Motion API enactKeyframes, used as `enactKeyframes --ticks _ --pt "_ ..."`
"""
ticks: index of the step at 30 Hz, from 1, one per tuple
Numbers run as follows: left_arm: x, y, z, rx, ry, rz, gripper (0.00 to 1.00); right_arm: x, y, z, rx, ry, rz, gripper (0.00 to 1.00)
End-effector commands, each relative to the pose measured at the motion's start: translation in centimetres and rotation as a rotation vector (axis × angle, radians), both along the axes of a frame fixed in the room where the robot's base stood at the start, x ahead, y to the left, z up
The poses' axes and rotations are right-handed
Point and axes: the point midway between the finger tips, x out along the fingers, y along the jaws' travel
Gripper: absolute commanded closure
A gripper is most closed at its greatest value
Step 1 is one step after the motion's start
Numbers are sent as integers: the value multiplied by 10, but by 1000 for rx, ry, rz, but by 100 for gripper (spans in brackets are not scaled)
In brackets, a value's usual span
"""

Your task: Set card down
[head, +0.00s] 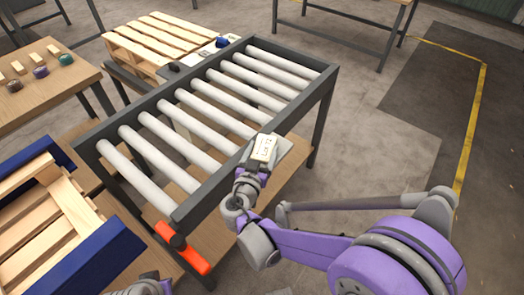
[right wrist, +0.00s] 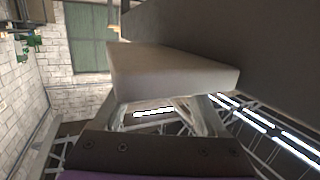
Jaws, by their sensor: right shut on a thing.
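The card (head: 264,148) is a small cream piece with dark print. It shows in the head view at the near right side of the roller conveyor. My right gripper (head: 256,161) is shut on it and holds it over or beside the conveyor's dark side rail; I cannot tell whether the card touches anything below. The gripper's fingers are mostly hidden in the head view. In the right wrist view a pale grey-beige block shape (right wrist: 165,72) fills the space before the gripper, and the card's print is not visible there. Only a bit of my left arm shows at the bottom edge.
The roller conveyor (head: 205,208) has bare white rollers and a red-orange handle (head: 183,250) at its near corner. A wooden pallet (head: 160,42) stands behind it. A blue-sided crate (head: 100,262) is at left. A wooden table (head: 50,90) holds several small items. Floor at right is clear.

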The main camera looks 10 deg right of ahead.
Motion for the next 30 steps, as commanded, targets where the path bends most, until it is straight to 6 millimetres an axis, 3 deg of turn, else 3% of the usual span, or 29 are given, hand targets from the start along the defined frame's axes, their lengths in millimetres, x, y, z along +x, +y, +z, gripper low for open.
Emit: enactKeyframes --ticks 8,9,13,23,30 --pt "0 0 -1 0 0 0 100 0 0 -2 0 0 0 80" --pt "0 0 -1 0 0 0 100 0 0 -2 0 0 0 22" --pt "0 0 -1 0 0 0 100 0 0 -1 0 0 0 0" --pt "0 0 3 0 -1 0 100 -2 2 4 0 0 1 0" --pt "-1 0 11 0 -4 0 100 -40 24 11 1 0 5 0"
